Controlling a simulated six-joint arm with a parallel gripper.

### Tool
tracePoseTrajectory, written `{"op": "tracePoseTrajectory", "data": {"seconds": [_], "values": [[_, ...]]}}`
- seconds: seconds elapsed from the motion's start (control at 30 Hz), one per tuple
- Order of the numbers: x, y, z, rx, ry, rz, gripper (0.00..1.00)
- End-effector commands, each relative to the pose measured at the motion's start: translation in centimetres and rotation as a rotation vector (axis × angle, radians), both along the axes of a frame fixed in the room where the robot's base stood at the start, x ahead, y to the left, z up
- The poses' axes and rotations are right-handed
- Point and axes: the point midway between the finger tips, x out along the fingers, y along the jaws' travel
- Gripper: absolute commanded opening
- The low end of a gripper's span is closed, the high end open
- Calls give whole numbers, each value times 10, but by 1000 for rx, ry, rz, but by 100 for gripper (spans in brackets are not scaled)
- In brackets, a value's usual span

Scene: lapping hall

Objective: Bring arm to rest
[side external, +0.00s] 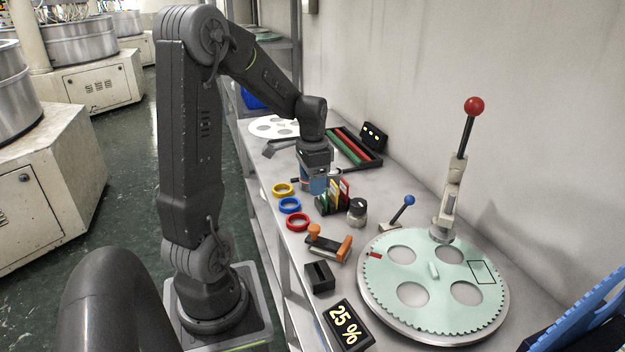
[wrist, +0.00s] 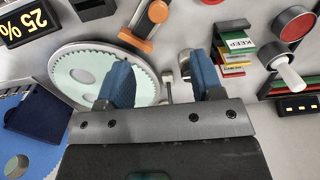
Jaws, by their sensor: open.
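My gripper (side external: 318,186) is over the bench, at the end of my bent arm, close to a rack of coloured cards (side external: 336,197). In the side view its fingers are partly hidden. In the wrist view my gripper (wrist: 162,80) shows two blue fingers spread apart with nothing held between them. The card stack marked KEEP (wrist: 238,44) is to the right of the fingers there. Whether any finger touches the rack or bench cannot be told.
Yellow (side external: 283,190), blue (side external: 290,205) and red (side external: 298,222) rings lie along the bench's front edge. A black-capped knob (side external: 357,210), orange-handled tool (side external: 329,242), toothed disc (side external: 432,270) and red-balled lever (side external: 461,150) stand nearby. A bar tray (side external: 352,148) lies behind.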

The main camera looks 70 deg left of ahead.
Motion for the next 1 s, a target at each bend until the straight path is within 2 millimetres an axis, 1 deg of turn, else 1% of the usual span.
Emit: {"op": "tracePoseTrajectory", "data": {"seconds": [0.27, 0.37, 0.47, 0.5, 0.57, 0.6, 0.67, 0.7, 0.8, 0.9, 1.0], "values": [[1, -2, 1, 3, -3, -1, 61], [5, -16, 10, 20, -21, -6, 61], [11, -48, 30, 53, -67, -14, 61], [13, -66, 40, 67, -94, -15, 61], [12, -95, 55, 85, -141, -18, 61], [10, -115, 64, 93, -175, -18, 61], [4, -143, 76, 98, -228, -19, 61], [-2, -160, 83, 97, -263, -18, 61], [-20, -198, 96, 81, -346, -17, 61], [-38, -225, 104, 52, -415, -13, 61], [-52, -242, 107, 24, -461, -9, 61]]}}
